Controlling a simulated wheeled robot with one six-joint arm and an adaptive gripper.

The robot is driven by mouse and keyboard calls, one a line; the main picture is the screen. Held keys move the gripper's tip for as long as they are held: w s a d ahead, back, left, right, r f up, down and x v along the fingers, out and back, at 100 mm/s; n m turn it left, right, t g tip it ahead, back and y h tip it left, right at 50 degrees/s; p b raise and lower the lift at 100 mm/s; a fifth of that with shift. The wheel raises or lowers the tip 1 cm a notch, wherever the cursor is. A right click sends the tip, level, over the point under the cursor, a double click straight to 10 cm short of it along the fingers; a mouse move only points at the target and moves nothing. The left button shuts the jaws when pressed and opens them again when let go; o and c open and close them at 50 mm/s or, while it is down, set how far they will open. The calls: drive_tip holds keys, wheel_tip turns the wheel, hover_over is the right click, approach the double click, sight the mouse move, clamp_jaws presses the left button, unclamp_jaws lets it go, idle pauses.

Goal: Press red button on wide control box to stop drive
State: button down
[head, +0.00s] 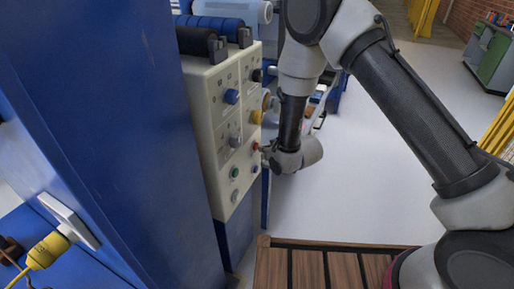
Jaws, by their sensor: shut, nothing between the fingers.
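The wide control box (212,135) is a cream panel on the blue machine, left of centre in the head view, seen at a slant. The red button (255,147) is small and sits on the lower right part of its face. My gripper (266,149) is at the end of the wrist, just right of the red button, and shows only as a small dark part. It looks shut and empty. I cannot tell whether its tip touches the button.
A slatted wooden platform (325,266) is below. Pale floor (355,185) is open to the right.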

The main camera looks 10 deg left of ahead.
drive_tip(key=shift+w+a, duration=0.2)
drive_tip(key=shift+a, duration=0.2)
idle(0.7)
drive_tip(key=shift+d, duration=0.1)
drive_tip(key=shift+s+d, duration=0.35)
drive_tip(key=shift+d, duration=0.35)
drive_tip(key=shift+d, duration=0.1)
drive_tip(key=shift+s+d, duration=0.3)
drive_tip(key=shift+d, duration=0.45)
drive_tip(key=shift+s+d, duration=0.25)
drive_tip(key=shift+d, duration=0.55)
drive_tip(key=shift+s+d, duration=0.3)
drive_tip(key=shift+d, duration=0.45)
